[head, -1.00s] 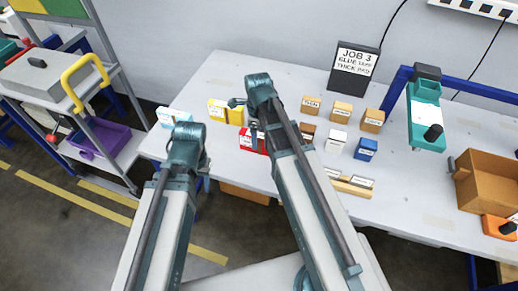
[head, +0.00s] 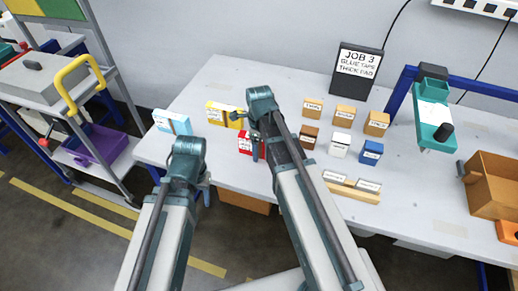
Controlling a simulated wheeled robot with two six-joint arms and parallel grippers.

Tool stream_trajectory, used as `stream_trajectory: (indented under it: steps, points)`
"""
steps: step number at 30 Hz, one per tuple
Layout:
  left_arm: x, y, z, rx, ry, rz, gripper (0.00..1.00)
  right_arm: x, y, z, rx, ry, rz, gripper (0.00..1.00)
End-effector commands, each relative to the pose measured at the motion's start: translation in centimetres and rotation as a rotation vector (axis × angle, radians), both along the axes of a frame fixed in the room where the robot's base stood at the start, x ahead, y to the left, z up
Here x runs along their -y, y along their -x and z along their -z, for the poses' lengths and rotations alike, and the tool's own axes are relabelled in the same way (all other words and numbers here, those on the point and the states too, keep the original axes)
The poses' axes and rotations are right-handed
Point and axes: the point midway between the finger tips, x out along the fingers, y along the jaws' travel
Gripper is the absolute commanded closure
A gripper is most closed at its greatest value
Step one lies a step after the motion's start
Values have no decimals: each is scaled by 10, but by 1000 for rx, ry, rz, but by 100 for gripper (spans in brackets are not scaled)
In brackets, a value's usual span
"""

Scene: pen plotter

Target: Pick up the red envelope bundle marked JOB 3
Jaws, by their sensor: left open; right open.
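The red bundle (head: 245,143) with a white label lies on the white table, right of the blue bundle and just below the yellow one. Its right part is hidden by my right arm, and its label is too small to read. My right gripper (head: 256,150) is open, pointing down in front of the red bundle's right side; I cannot tell whether they touch. My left gripper (head: 203,190) is open and empty near the table's front edge, lower left of the red bundle. A black sign (head: 358,65) reading JOB 3, glue tape, thick pad stands at the back.
A light-blue bundle (head: 172,122) and a yellow bundle (head: 223,114) lie near the red one. Several small boxes, including a blue box (head: 370,152), stand right of my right arm. A teal press (head: 433,115) and brown bin (head: 490,185) are farther right. A grey cart (head: 60,90) stands left.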

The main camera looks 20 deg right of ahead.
Motion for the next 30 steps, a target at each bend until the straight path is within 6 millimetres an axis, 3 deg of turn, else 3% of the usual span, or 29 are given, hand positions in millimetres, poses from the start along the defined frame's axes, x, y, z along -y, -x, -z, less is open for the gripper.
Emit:
stream_trajectory:
  steps: [2, 14, 30]
  points:
    - [0, 0, -1, 0, 0, 0, 50, 0, 0, -1, 0, 0, 0, 27]
    - [0, 0, -1, 0, 0, 0, 50, 0, 0, -1, 0, 0, 0, 99]
    - [0, 0, -6, 0, 0, 0, 50, 4, 0, -6, 0, 0, -1, 100]
